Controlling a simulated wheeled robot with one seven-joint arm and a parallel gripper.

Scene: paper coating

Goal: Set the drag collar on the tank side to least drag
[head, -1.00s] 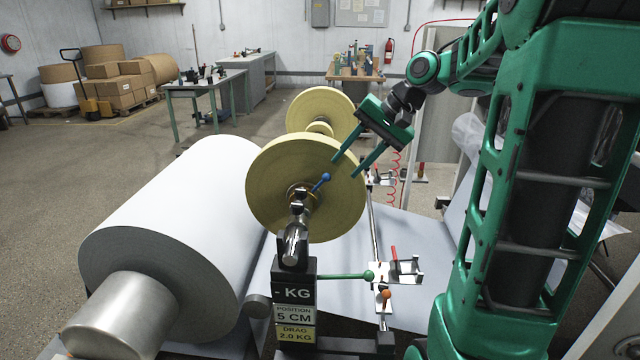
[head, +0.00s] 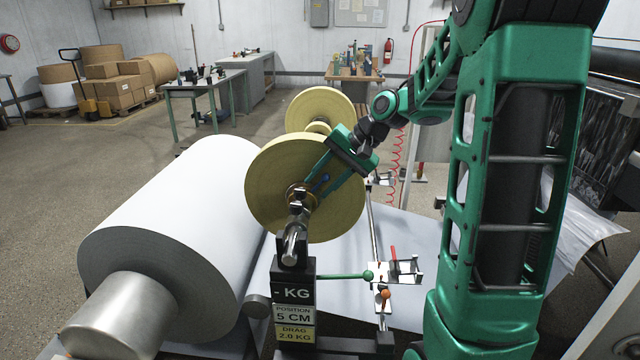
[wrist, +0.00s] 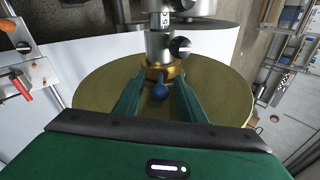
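The drag collar (wrist: 161,73) is a brass ring on the shaft at the hub of a yellow tape roll (head: 262,215). A blue ball-ended handle (wrist: 160,91) sticks out from it. In the head view the blue ball (head: 325,178) shows between my gripper's fingers. My gripper (head: 322,190) is open, with its green fingers on either side of the handle. In the wrist view the fingertips (wrist: 158,82) reach close to the collar. Contact cannot be told.
A large white paper roll (head: 185,230) lies left of the shaft. A second yellow roll (head: 320,108) stands behind. Open floor lies behind to the left.

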